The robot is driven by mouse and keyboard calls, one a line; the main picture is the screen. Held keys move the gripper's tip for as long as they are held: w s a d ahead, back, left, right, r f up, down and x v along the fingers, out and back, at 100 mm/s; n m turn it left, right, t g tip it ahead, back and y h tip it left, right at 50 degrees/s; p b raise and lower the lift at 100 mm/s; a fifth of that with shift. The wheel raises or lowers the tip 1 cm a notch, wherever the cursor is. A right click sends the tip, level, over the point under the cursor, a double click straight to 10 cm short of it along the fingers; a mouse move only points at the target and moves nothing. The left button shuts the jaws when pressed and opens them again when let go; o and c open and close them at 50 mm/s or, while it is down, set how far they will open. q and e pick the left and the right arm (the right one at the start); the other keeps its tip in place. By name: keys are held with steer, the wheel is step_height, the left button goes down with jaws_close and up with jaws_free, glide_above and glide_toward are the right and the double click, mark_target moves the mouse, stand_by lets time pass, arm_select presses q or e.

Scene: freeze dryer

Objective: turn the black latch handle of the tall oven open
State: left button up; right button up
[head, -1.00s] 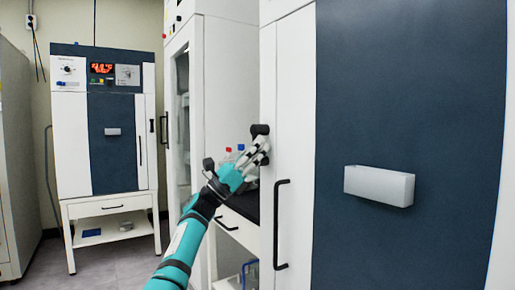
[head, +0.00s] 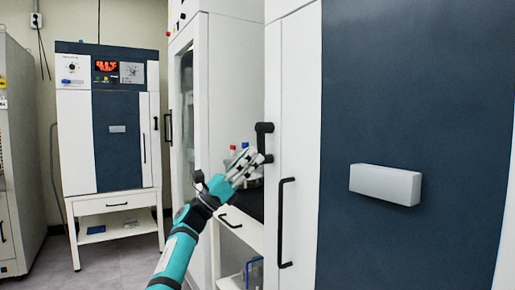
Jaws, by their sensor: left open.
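The tall oven (head: 293,110) stands close on the right, with a white door strip and a dark blue panel. Its black latch handle (head: 262,141) sticks out at the left edge of the white strip. My left gripper (head: 252,160), on a teal and black arm, is open just left of the handle's lower end. The fingers look empty. I cannot tell whether a fingertip touches the handle. My right gripper is out of view.
A long black pull handle (head: 286,222) and a grey block handle (head: 385,184) project from the near front. Bottles with red and blue caps (head: 233,151) stand behind my gripper. A white cabinet (head: 205,100) and another oven (head: 112,130) stand farther left.

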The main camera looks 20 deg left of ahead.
arm_select(q)
steer(key=v, duration=0.7)
steer(key=shift+a, duration=0.25)
steer(key=shift+f, duration=0.15)
